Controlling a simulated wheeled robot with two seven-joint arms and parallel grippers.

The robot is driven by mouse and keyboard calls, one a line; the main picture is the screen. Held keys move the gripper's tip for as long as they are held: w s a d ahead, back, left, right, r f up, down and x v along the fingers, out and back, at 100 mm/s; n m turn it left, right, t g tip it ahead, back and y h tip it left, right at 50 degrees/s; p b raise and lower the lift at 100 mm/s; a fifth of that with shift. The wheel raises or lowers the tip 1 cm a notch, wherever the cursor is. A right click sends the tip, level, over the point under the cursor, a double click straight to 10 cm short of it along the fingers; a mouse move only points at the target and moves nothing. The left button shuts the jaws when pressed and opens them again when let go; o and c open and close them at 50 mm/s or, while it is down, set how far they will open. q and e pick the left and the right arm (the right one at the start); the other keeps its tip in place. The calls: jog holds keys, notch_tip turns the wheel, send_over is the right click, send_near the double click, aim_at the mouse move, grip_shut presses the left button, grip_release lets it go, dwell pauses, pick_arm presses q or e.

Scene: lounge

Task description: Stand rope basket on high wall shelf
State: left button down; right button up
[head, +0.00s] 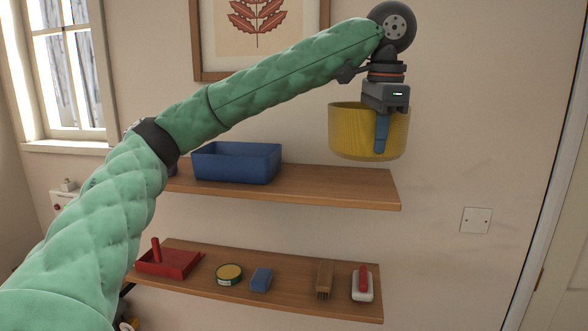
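The rope basket (350,137) is yellow and upright at the right end of the high wall shelf (330,187), with part of it past the shelf's end in the picture. Its base shows above the shelf's front edge; I cannot tell if it touches the board. My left gripper (382,133) points down over the basket's near rim. One blue finger lies against the outside of the near wall; the other finger is hidden, seemingly inside the basket. It looks shut on that wall. My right gripper is out of view.
A blue bin (237,162) stands on the high shelf, left of the basket, with bare board between. A lower shelf (215,284) holds a red dustpan (170,262), a round tin (229,274), a blue sponge (261,279) and brushes (324,279). A framed picture hangs above.

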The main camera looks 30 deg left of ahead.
pick_arm(q)
jog(key=w+a+f+p, duration=0.1)
jog(key=w+a+f, duration=0.1)
jog(key=w+a+f+p, duration=0.2)
jog(key=w, duration=0.1)
jog(key=w+a+f+p, duration=0.1)
jog(key=w+a+f, duration=0.1)
jog(key=a, duration=0.1)
jog(key=shift+w+p, duration=0.3)
jog(key=shift+w, duration=0.05)
jog(key=shift+w+a+f, duration=0.1)
jog(key=shift+w+f, duration=0.1)
jog(key=shift+f, duration=0.1)
notch_tip(320, 180, down, 3)
jog(key=p, duration=0.3)
jog(key=shift+f, duration=0.45)
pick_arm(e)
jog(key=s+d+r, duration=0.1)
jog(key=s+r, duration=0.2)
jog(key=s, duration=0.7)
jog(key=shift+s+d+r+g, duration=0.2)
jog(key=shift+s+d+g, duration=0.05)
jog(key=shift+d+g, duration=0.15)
pick_arm(q)
jog(key=c, duration=1.6)
grip_release()
jog(key=shift+f, duration=0.1)
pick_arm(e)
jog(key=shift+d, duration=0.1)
